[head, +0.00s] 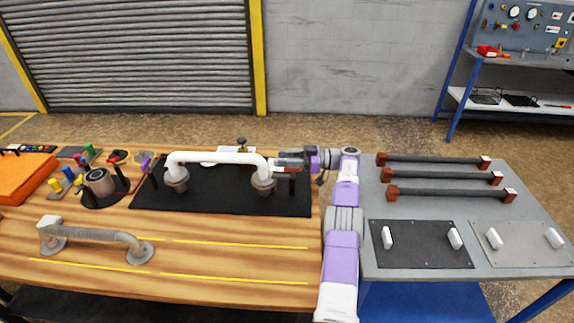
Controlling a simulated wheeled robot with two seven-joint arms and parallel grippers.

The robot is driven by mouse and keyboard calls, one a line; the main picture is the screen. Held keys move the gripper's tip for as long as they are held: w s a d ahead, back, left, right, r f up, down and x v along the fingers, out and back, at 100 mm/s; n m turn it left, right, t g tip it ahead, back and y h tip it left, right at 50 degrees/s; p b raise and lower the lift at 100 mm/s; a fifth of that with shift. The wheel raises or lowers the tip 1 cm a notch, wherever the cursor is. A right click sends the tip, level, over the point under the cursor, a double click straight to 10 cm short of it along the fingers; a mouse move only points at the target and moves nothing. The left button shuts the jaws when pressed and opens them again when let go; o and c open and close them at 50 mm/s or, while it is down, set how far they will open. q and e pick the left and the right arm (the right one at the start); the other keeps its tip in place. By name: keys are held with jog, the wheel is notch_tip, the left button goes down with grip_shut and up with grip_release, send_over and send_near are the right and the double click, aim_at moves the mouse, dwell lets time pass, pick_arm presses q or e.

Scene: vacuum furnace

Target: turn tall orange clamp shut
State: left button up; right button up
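My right gripper (287,160) reaches in from the right, at the right end of the white U-shaped pipe (217,157). A small orange-red bar (289,169), which looks like the handle of the orange clamp, lies just at or below its fingers. A dark upright post (292,187) stands under it beside the pipe's right fitting (264,185). The fingers are dark and small, so I cannot tell whether they close on the bar. My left gripper is not in view.
The pipe stands on a black mat (215,205) on the wooden bench (200,255). A purple clamp (147,164) is by its left end. A grey hose (95,235) lies in front. Several dark bars (440,178) lie on the grey table (430,213) at right.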

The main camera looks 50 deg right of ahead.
notch_tip(320, 180, up, 6)
jog(key=shift+f+p, duration=0.1)
jog(key=shift+p, duration=0.75)
